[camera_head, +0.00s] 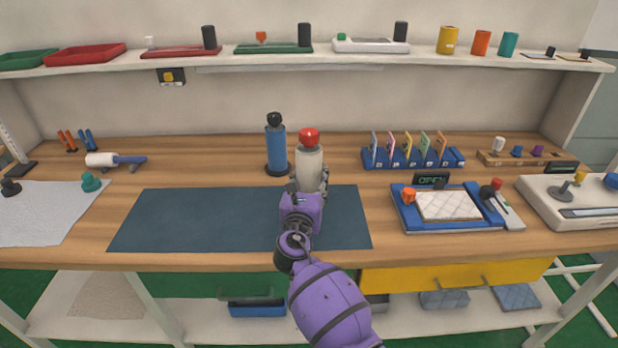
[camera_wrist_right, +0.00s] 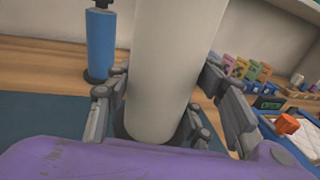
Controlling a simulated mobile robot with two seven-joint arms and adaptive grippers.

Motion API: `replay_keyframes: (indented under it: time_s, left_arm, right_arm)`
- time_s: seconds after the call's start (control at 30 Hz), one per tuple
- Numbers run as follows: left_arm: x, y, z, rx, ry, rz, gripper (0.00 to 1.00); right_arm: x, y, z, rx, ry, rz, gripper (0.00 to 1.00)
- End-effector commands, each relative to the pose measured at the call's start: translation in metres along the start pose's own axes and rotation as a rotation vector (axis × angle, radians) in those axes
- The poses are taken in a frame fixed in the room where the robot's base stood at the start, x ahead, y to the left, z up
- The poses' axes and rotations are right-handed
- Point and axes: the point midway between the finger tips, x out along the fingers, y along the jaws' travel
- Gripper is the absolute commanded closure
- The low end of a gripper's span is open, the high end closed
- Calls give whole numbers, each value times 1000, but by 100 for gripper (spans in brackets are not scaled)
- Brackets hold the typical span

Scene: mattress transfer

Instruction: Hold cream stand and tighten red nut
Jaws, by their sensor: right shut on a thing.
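The cream stand (camera_head: 309,171) is upright at the back edge of the dark mat, with the red nut (camera_head: 308,137) on its top in the head view. My right gripper (camera_head: 311,187) is at the stand's lower part. In the right wrist view the stand's cream body (camera_wrist_right: 168,70) rises between the two fingers of the right gripper (camera_wrist_right: 165,120), which is shut around it. The red nut is out of the wrist view. My left gripper is not in view.
A blue bottle-like stand with a black top (camera_head: 276,145) is close on the left. The dark mat (camera_head: 190,220) is bare on the left. A blue rack of cards (camera_head: 413,158) and a blue tray with a white pad (camera_head: 400,218) are on the right. A shelf (camera_head: 300,68) runs above.

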Motion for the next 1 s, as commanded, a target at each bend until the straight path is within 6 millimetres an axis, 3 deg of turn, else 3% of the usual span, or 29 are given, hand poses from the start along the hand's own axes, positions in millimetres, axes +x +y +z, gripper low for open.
replay_keyframes:
  time_s: [1.0]
  left_arm:
    - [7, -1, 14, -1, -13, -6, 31]
  right_arm:
    - [1, 1, -23, 0, -7, 1, 100]
